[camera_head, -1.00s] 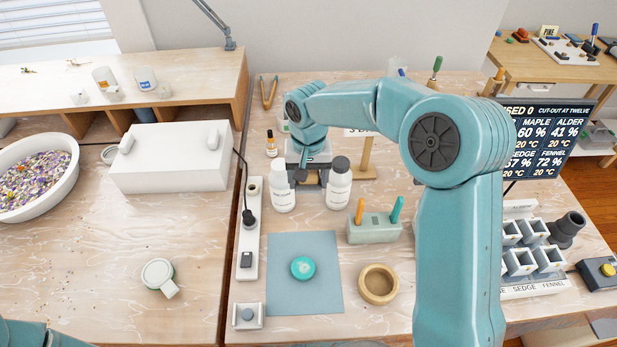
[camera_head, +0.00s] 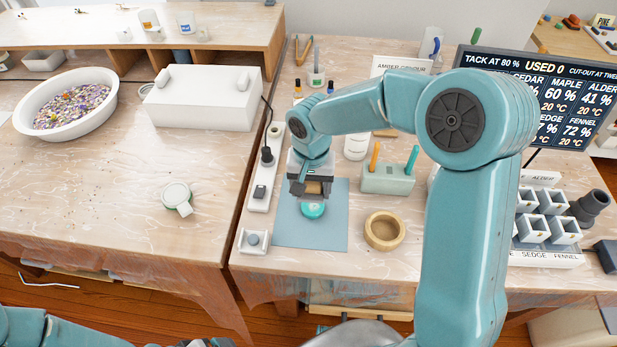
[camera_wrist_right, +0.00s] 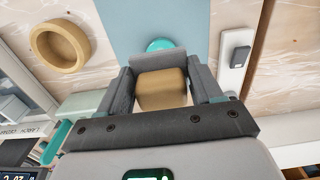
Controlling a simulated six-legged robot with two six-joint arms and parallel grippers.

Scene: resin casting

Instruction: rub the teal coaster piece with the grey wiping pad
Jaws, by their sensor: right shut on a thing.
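The teal coaster piece (camera_head: 313,210) lies on the blue mat (camera_head: 330,235); a part of it shows past the pad in the right wrist view (camera_wrist_right: 160,44). My right gripper (camera_head: 312,190) is over the mat, just behind the coaster in the head view. It is shut on the wiping pad, a tan block (camera_wrist_right: 162,90) with a grey face (camera_wrist_right: 158,62) at its far end. The pad overlaps the coaster's edge in view; I cannot tell whether they touch.

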